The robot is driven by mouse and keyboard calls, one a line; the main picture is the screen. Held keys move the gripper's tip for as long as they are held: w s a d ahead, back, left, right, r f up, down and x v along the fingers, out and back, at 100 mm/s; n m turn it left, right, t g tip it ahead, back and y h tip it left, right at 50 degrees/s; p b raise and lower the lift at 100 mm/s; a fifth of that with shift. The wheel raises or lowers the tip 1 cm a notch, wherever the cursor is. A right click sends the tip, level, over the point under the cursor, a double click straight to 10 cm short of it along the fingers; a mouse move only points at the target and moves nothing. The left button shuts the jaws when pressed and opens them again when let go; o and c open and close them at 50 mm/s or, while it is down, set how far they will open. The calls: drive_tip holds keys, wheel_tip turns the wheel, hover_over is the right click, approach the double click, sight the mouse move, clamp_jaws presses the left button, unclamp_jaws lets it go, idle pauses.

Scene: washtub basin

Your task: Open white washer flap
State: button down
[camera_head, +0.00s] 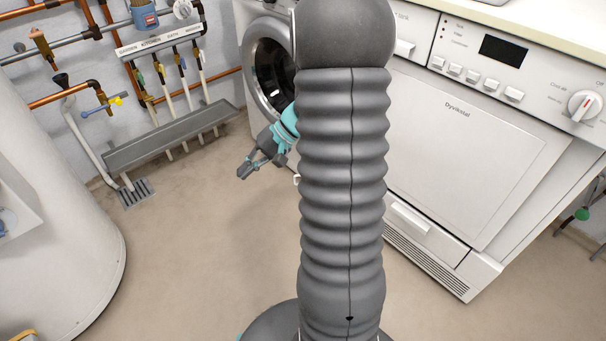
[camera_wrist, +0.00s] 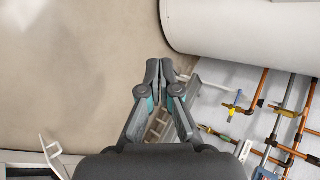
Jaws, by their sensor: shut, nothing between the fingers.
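A white front-loading washer (camera_head: 251,34) stands at the back, partly hidden behind my arm. Its round grey-rimmed door (camera_head: 251,80) with a dark centre shows left of my arm; its right part is hidden, and I cannot tell whether it is ajar. A white machine marked Dyvikstal stands to the right, with a square front panel (camera_head: 460,150) that looks closed. My gripper (camera_head: 243,172) is in front of and below the round door, apart from it, pointing left over the floor. In the wrist view my gripper (camera_wrist: 160,68) has its fingertips together and holds nothing.
A white cylindrical tank (camera_head: 60,240) stands at the left. Copper pipes with valves (camera_head: 110,105) and a grey trough (camera_head: 175,138) line the back wall, with a floor drain (camera_head: 135,192) below. The beige floor (camera_head: 205,250) between tank and machines is clear.

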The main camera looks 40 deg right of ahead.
drive_tip(key=w+d+f+m+t+y+b, duration=0.1)
drive_tip(key=w+d+f+m+t, duration=0.2)
drive_tip(key=d+f, duration=0.45)
drive_tip(key=w+d+f+m+t, duration=0.1)
drive_tip(key=d+f+m+t, duration=0.25)
drive_tip(key=d+f, duration=0.45)
drive_tip(key=s+d+f+m+t+h+b, duration=0.15)
drive_tip(key=d+f+t+h, duration=0.25)
drive_tip(key=d+f, duration=0.4)
drive_tip(key=s+d+f+m+t+h, duration=0.2)
drive_tip(key=s+d+f+t+h, duration=0.15)
drive_tip(key=d+f, duration=0.45)
drive_tip(key=w+a, duration=0.2)
drive_tip(key=w, duration=0.8)
drive_tip(key=shift+w+a+f+t, duration=0.15)
drive_tip(key=shift+w+f+t, duration=0.25)
